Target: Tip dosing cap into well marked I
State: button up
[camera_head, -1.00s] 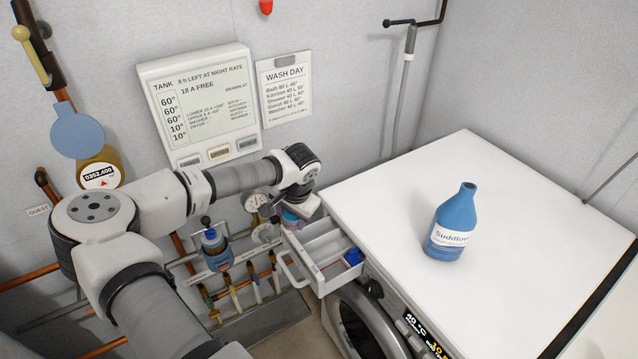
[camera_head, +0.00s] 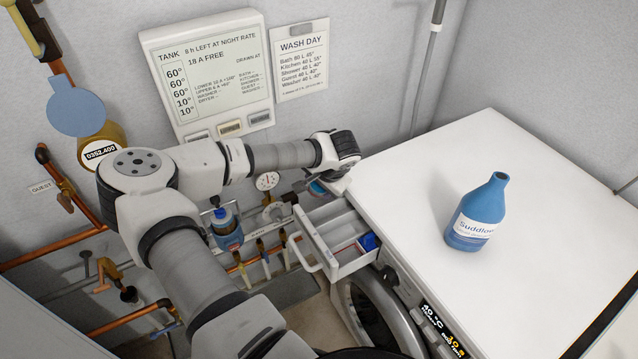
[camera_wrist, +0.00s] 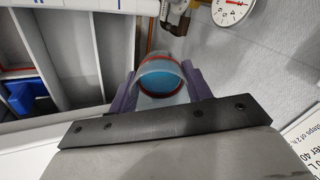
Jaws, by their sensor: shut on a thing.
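My gripper (camera_wrist: 162,84) is shut on the dosing cap (camera_wrist: 160,62), a clear round cup with a red rim band and blue liquid inside. In the head view the cap (camera_head: 316,189) is small and partly covered by my wrist, at the back end of the pulled-out detergent drawer (camera_head: 318,262). The white drawer has several wells side by side. In the wrist view its wells (camera_wrist: 75,60) lie left of the cap, so the cap is beside them in that picture.
A blue bottle labelled Suddlow (camera_head: 479,214) stands upright on the white machine top (camera_head: 410,190). A blue piece (camera_head: 369,242) sits in the drawer's right well. Pipes, valves and a gauge (camera_head: 267,181) crowd the wall behind.

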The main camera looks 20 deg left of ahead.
jog(key=shift+f+b, duration=0.4)
jog(key=shift+b, duration=0.05)
jog(key=shift+f+t+y+b, duration=0.5)
jog(key=shift+f+y+b, duration=0.15)
jog(key=shift+b, duration=0.5)
jog(key=shift+f+t+y+b, duration=0.45)
jog(key=shift+f+b, duration=0.15)
jog(key=shift+b, duration=0.45)
jog(key=t+y+b, duration=0.1)
jog(key=r+t+y+b, duration=0.1)
jog(key=y, duration=0.1)
jog(key=shift+s+d+r+t, duration=0.1)
jog(key=shift+d+r+t, duration=0.05)
jog(key=shift+t, duration=0.2)
jog(key=shift+b, duration=0.3)
jog(key=shift+s+d+r+t+y+b, duration=0.15)
jog(key=shift+t+y+b, duration=0.3)
jog(key=shift+b, duration=1.75)
jog(key=shift+w+r+t+y+b, duration=0.25)
jog(key=shift+y+b, duration=0.45)
jog(key=shift+b, duration=1.45)
jog(key=shift+s+d+r+t+y+b, duration=0.1)
jog(key=shift+s+t+y+b, duration=0.3)
jog(key=shift+b, duration=1.8)
jog(key=shift+w+r, duration=0.1)
jog(key=shift+w, duration=0.05)
